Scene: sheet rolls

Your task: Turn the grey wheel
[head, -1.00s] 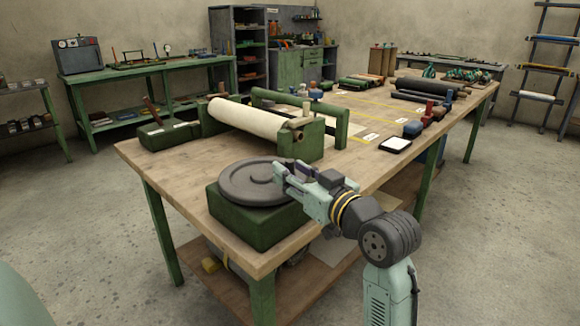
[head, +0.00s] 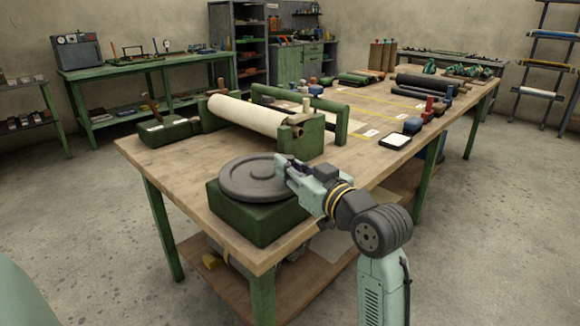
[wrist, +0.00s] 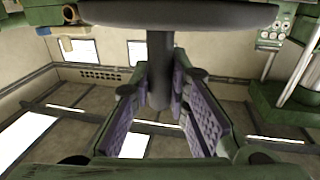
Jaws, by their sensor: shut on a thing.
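The grey wheel (head: 252,181) lies flat on top of a green box (head: 250,215) at the near corner of the workbench. My gripper (head: 284,166) is at the wheel's right edge in the head view. In the wrist view the underside-up picture shows the wheel's dark disc (wrist: 190,12) at the top, with a dark round handle post (wrist: 160,60) standing out from it. My gripper's purple-padded fingers (wrist: 160,88) are on either side of this post, shut on it. In the head view the gripper hides the post.
A cream sheet roll (head: 252,117) in a green stand (head: 312,140) is just behind the wheel. A green box with a lever (head: 165,130) stands to its left. A white-topped pad (head: 394,141) and several small tools lie to the right. The bench (head: 165,160) is bare left of the wheel.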

